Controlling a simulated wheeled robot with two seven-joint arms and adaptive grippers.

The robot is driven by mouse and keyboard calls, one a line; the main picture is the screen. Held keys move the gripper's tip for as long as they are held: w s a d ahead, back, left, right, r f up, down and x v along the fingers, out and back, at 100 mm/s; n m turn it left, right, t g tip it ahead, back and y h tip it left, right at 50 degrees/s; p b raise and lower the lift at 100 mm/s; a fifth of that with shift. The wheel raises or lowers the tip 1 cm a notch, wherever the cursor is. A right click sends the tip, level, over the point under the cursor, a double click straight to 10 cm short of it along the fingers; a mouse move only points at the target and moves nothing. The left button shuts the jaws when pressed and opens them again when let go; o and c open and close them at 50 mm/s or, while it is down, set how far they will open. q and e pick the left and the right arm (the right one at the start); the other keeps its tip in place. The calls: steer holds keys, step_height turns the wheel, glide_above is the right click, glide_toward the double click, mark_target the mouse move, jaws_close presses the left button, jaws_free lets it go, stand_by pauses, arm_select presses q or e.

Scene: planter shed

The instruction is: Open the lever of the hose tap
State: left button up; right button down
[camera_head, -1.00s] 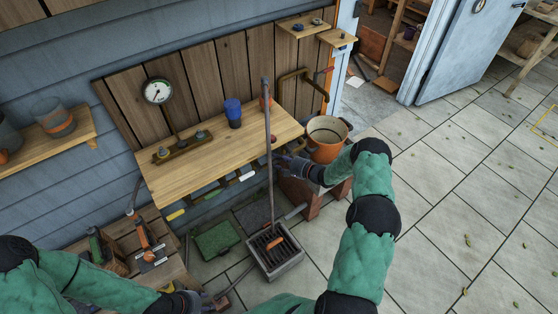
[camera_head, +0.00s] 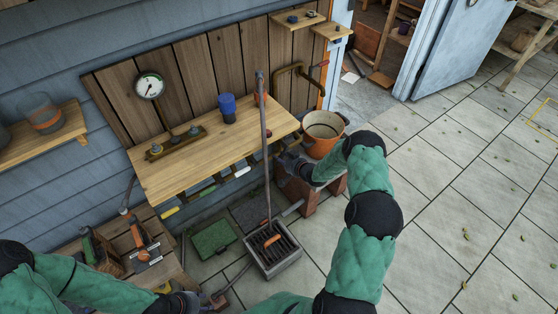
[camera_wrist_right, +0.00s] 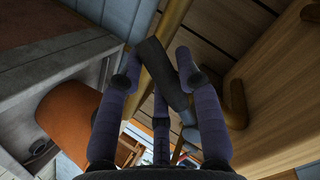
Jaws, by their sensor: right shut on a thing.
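A row of levers with coloured grips hangs under the front edge of the wooden bench, including a yellow grip (camera_head: 170,212), a green grip (camera_head: 203,193) and a white grip (camera_head: 242,171). My right gripper (camera_head: 288,160) is at the bench's right front corner. In the right wrist view its fingers (camera_wrist_right: 160,85) are shut around a dark grey handle (camera_wrist_right: 165,75), with brass pipe (camera_wrist_right: 160,92) just behind it. I cannot tell for sure which part is the hose tap's lever. My left gripper (camera_head: 192,302) is low at the bottom edge, its fingers unclear.
The bench (camera_head: 210,155) carries a blue cup (camera_head: 227,107) and a brass manifold with a gauge (camera_head: 149,86). A tall thin pole (camera_head: 265,150) rises above a floor drain (camera_head: 272,248). An orange pot (camera_head: 322,132) stands beside my right arm.

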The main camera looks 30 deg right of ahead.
steer(key=shift+d+f+n+h+b, duration=0.25)
steer(key=shift+d+n+h+b, duration=0.35)
steer(key=shift+n+h, duration=0.2)
steer(key=shift+d, duration=0.15)
steer(key=c, duration=0.8)
jaws_free()
steer(key=shift+w, duration=0.1)
steer(key=v, duration=1.2)
steer(key=shift+f, duration=0.15)
